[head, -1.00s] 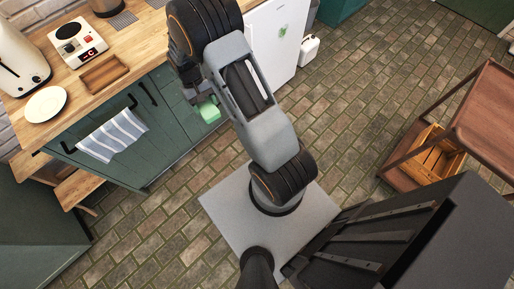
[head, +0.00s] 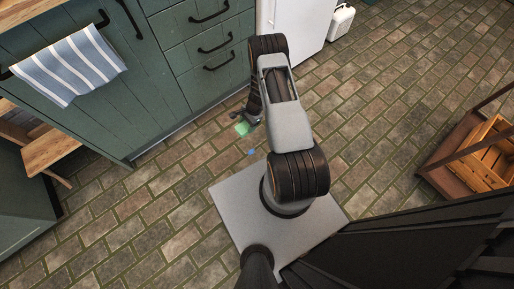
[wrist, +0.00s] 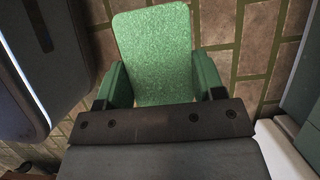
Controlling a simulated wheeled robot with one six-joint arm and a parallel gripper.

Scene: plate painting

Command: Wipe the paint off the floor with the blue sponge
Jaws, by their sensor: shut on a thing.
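A green sponge (head: 241,130) is in my gripper (head: 245,122), low over the brick floor (head: 185,195) in front of the drawers. In the wrist view the sponge (wrist: 153,50) fills the gap between the two fingers of my gripper (wrist: 163,78), which is shut on it. The sponge looks green, not blue. I cannot tell whether it touches the floor. A small blue paint spot (head: 251,152) lies on the floor just below and right of the sponge in the head view. No other sponge is in view. The floor under my arm is hidden.
Green cabinets with drawers (head: 211,48) stand close behind my gripper. A striped towel (head: 68,65) hangs on the left cabinet. A wooden stool (head: 48,150) is at left, a brown cart (head: 447,176) at right. A white jug (head: 341,21) stands by the fridge. Floor at lower left is clear.

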